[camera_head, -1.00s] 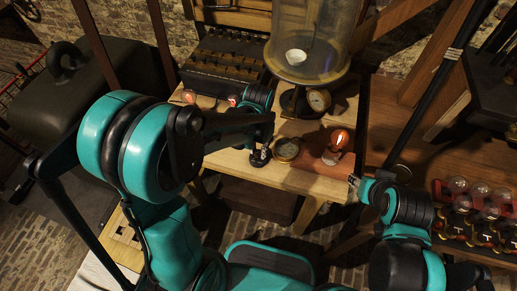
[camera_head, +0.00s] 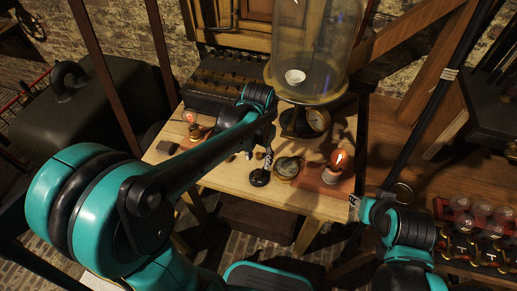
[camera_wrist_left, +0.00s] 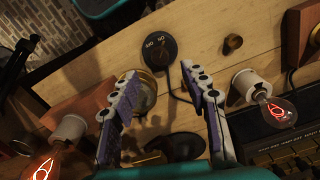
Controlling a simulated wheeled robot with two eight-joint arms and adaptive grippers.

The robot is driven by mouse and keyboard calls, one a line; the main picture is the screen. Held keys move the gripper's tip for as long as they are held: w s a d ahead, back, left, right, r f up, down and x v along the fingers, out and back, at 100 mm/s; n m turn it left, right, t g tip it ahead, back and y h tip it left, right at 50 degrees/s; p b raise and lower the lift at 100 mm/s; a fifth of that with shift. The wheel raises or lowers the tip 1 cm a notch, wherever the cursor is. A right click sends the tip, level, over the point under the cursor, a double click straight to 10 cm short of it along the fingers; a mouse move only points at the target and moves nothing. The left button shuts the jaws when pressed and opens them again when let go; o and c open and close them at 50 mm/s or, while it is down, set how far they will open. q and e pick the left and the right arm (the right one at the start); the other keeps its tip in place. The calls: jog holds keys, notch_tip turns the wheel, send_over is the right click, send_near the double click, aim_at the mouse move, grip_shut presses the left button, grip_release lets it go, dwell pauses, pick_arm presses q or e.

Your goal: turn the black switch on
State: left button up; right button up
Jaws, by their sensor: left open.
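The black switch (camera_head: 259,179) is a small round disc near the front edge of the wooden table (camera_head: 315,204). In the left wrist view the switch (camera_wrist_left: 159,50) bears ON and OFF markings; I cannot clearly tell where its lever points. My left gripper (camera_head: 268,157) is above and just behind the switch. In the left wrist view its two fingers (camera_wrist_left: 162,77) are spread with nothing between them, and the switch shows beyond the tips, apparently apart from them. My right gripper (camera_head: 354,206) is low at the table's right front corner, too small to tell its jaws.
A brass gauge (camera_head: 287,168) sits right beside the switch, with a glowing bulb (camera_head: 339,160) farther right. Another glowing bulb (camera_head: 189,117) stands at the left. A glass dome (camera_head: 312,45) and a dark battery box (camera_head: 220,82) stand behind.

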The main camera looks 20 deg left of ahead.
pick_arm(q)
notch_tip(320, 180, up, 5)
dwell(0.7)
